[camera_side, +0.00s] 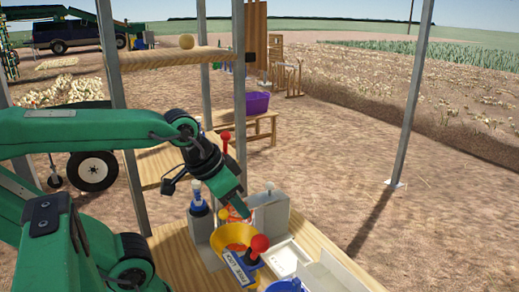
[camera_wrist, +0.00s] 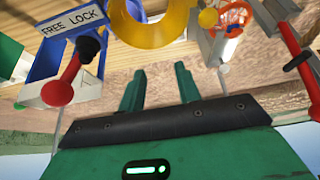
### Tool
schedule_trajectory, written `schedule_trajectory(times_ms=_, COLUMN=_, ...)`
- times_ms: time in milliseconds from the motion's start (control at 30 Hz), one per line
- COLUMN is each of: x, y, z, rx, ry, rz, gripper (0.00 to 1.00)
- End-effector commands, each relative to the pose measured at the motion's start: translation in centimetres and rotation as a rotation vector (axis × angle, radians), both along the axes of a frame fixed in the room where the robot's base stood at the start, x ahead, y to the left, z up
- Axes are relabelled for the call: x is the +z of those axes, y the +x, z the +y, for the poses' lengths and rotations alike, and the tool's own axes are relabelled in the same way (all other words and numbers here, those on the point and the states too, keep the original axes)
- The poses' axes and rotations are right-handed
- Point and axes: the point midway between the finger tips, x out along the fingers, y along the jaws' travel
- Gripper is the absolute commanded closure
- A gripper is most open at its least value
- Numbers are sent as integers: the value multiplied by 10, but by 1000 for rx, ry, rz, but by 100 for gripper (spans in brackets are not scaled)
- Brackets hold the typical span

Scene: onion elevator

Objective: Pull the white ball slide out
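My gripper (camera_wrist: 160,85) shows in the wrist view as two separate green fingers with an empty gap between them. In the side view my gripper (camera_side: 240,211) points down and to the right, above the yellow funnel. A small white knob (camera_side: 269,186) stands on a grey block (camera_side: 270,213) to its right. A white-topped piece with blue (camera_side: 197,190) stands on a grey post to its left. I cannot tell for certain which one is the white ball slide. In the wrist view a small pale knob on a thin rod (camera_wrist: 223,69) lies right of the fingers.
The yellow funnel (camera_side: 232,237), a red-ball lever (camera_side: 259,244) with a "FREE LOCK" plate (camera_wrist: 72,24), an orange net hoop (camera_wrist: 235,15) and another red-ball lever (camera_wrist: 312,60) crowd the wooden bench. A white tray (camera_side: 287,256) is at right. Metal uprights (camera_side: 240,90) rise behind.

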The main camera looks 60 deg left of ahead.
Motion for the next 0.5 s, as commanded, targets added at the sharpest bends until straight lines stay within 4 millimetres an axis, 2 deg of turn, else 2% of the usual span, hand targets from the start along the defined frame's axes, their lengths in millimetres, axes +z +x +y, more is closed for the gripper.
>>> schedule_trajectory(times_ms=33, x=1, y=2, z=1, rx=-1, ry=3, rz=4, gripper=57)
schedule_trajectory(times_ms=67, x=2, y=3, z=2, rx=-3, ry=5, rz=8, gripper=53)
schedule_trajectory(times_ms=267, x=9, y=19, z=10, rx=-29, ry=33, rz=55, gripper=53)
schedule_trajectory(times_ms=500, x=19, y=52, z=29, rx=-87, ry=76, rz=146, gripper=53)
